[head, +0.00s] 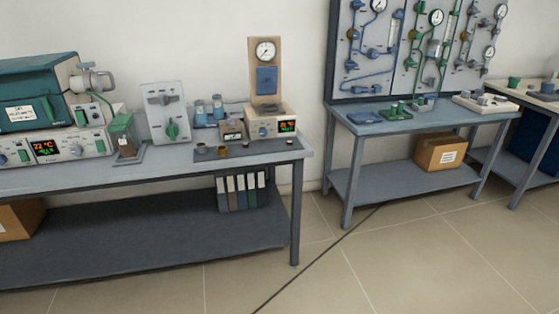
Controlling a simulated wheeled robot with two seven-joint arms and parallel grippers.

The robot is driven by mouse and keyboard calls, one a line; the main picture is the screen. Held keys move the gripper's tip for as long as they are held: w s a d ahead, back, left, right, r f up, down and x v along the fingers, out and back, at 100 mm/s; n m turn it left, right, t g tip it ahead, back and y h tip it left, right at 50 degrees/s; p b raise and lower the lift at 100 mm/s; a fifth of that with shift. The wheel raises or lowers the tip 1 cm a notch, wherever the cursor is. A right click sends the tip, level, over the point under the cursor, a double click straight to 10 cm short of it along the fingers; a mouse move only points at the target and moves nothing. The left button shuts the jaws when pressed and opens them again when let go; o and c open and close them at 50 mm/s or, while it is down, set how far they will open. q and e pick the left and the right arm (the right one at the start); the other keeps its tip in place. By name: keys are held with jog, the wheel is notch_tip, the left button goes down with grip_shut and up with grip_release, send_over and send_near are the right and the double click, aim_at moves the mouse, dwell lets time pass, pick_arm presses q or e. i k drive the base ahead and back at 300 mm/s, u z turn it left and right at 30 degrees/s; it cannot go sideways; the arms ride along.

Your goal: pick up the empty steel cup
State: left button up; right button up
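A small grey metal-looking cup (201,148) stands upright on the dark mat (262,152) at the right part of the left-hand table. It is too small to tell whether anything is in it. A small brass-coloured cup (222,153) stands just to its right. A tiny grey item and a tiny reddish-brown item (290,142) lie farther right on the mat. Neither of my grippers is in view.
The left-hand table (160,173) also holds a teal furnace (38,92), a device with a gauge (265,52), a grey switch panel (166,112) and blue-capped jars (217,106). Binders (241,190) stand on its shelf. A second table (420,120) stands right, with bare floor between.

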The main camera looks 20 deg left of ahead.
aim_at(201, 149)
jog(key=z, duration=0.65)
jog(key=i, duration=0.3)
jog(key=u, duration=1.45)
jog(key=i, duration=1.65)
jog(key=u, duration=1.6)
